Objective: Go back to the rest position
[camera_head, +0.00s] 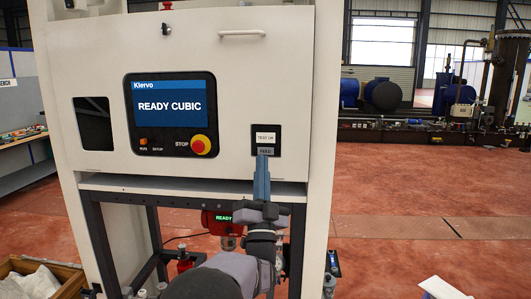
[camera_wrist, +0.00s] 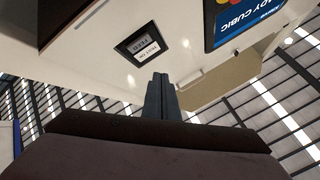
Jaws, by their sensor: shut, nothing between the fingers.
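My gripper (camera_head: 262,160) is shut and empty, its blue-grey fingers pointing up in the head view. Its tips overlap the lower edge of a small black switch panel (camera_head: 278,130) on the white machine (camera_head: 230,75). The panel has a pale upper label and a darker lower one, partly behind the tips. In the wrist view the shut fingers (camera_wrist: 160,85) show in the middle, and the panel (camera_wrist: 142,41) lies just beyond the tips, with a visible gap in the picture. I cannot tell whether they touch.
The machine's screen (camera_head: 170,100) reads "READY CUBIC". A red stop button (camera_head: 201,145) sits below it, and a dark square opening (camera_head: 93,124) is at left. A red device (camera_head: 219,220) with a green "READY" display stands under the front. Open floor (camera_head: 400,225) lies to the right.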

